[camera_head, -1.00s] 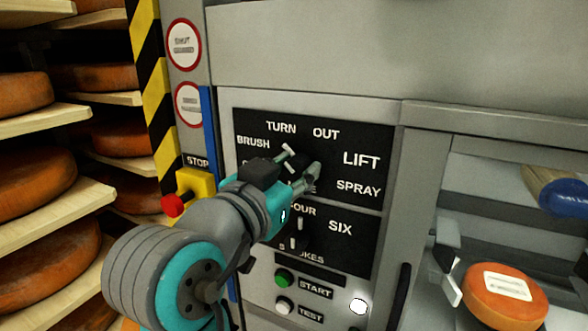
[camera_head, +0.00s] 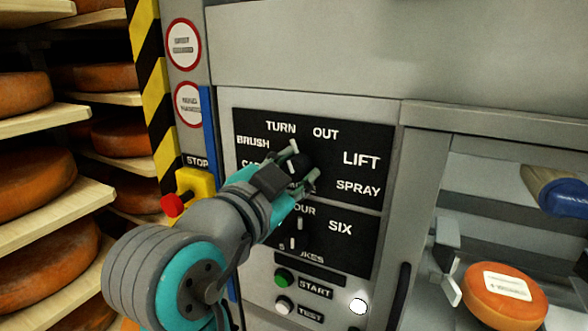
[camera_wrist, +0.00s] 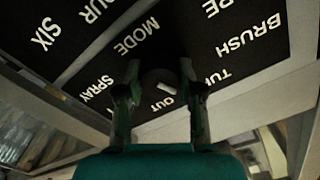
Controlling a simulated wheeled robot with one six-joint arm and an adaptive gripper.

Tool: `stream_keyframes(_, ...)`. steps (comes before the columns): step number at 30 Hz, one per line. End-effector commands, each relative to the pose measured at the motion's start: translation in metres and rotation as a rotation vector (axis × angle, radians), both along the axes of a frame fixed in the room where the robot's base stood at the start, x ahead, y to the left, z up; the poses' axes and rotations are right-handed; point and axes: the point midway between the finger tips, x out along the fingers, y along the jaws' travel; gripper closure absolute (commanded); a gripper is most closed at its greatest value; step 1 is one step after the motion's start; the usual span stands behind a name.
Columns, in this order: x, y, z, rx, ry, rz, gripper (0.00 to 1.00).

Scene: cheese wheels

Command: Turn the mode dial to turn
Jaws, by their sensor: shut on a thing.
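The mode dial (camera_head: 299,166) is a dark round knob on the black upper label plate. Around it are the words BRUSH, TURN, OUT, LIFT and SPRAY. My gripper (camera_head: 303,162) is shut on the dial, one finger on each side. In the wrist view the dial (camera_wrist: 158,80) sits between the fingers of my gripper (camera_wrist: 160,75). Its white mark slants toward the side where TURN (camera_wrist: 216,83) and OUT (camera_wrist: 163,103) are printed. I cannot tell exactly which word it points at. My fingers hide part of the dial and some labels.
A second dial (camera_head: 299,224) sits just below, by SIX. A green START button (camera_head: 284,278) and a white TEST button (camera_head: 284,304) are lower. A red stop knob (camera_head: 173,205) is at left, near shelves of cheese. An orange cheese wheel (camera_head: 490,311) lies at right.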

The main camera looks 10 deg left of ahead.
Motion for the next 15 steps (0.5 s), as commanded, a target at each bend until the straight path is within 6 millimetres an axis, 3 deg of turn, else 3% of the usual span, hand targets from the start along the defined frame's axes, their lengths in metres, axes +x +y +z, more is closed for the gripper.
stream_keyframes(6,-0.0001,0.0000,-0.0001,-0.001,0.000,0.000,0.98)
stream_keyframes(7,-0.0001,0.0000,-0.0001,-0.001,0.000,0.000,0.55)
stream_keyframes(9,-0.0001,0.0000,-0.0001,-0.001,0.000,0.000,0.38)
stream_keyframes(15,-0.0001,0.0000,-0.0001,-0.001,0.000,0.000,0.38)
